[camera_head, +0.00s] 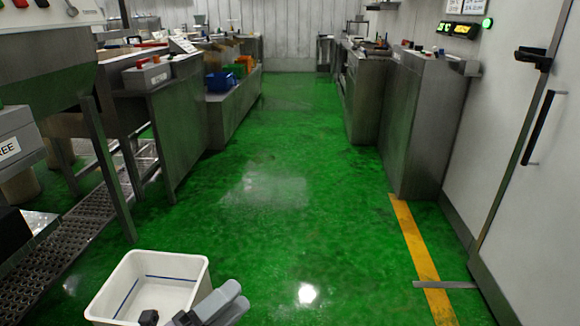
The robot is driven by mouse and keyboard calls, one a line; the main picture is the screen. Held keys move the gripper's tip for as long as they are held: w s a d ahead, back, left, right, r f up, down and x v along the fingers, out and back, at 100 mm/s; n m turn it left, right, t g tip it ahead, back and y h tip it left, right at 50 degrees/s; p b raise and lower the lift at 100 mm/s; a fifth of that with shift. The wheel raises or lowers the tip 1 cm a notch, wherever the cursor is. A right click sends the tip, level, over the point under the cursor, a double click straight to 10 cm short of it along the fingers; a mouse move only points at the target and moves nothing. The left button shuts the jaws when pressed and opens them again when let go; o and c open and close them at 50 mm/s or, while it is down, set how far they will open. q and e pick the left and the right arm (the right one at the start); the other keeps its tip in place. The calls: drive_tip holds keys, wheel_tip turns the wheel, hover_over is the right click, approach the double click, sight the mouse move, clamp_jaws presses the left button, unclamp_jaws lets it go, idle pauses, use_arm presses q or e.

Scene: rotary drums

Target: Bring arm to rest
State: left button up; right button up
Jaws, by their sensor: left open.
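My left gripper (180,317) is at the bottom edge, in front of and partly over the white bin (140,262). Grey and dark parts of it show, and the rest is cut off by the frame. It is open, and I see nothing held in it. The bin is open-topped, with a blue line on its inner wall, and its inside looks empty where it shows. Its near right corner is hidden behind my gripper. My right gripper is not in view.
Steel machines and a grated step (75,235) line the left side. A steel cabinet (425,120) and a white door (535,190) stand at the right, by a yellow floor stripe (415,245). The green floor (275,190) between is clear.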

use_arm(q)
drive_tip(key=s+a+f+n+t+y, duration=0.1)
drive_tip(key=a+f+n+y, duration=0.35)
drive_tip(key=n, duration=0.45)
drive_tip(key=s+a+f+n+y, duration=0.2)
drive_tip(key=a+f+n+y, duration=0.1)
drive_tip(key=f+n+y, duration=0.4)
drive_tip(key=s+a+f+n+g+y, duration=0.1)
drive_tip(key=s+a+f+n+g, duration=0.1)
drive_tip(key=s+f+n+g, duration=0.5)
drive_tip(key=s+a+r+n+t+p, duration=0.1)
drive_tip(key=s+r+n+p, duration=0.2)
drive_tip(key=r+p, duration=0.5)
drive_tip(key=p, duration=0.4)
drive_tip(key=shift+r+n+t+p, duration=0.3)
drive_tip(key=shift+r+t, duration=0.05)
drive_tip(key=shift+t, duration=0.05)
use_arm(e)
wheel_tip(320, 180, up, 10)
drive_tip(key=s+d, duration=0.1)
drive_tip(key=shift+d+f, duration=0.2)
use_arm(q)
drive_tip(key=shift+y, duration=0.25)
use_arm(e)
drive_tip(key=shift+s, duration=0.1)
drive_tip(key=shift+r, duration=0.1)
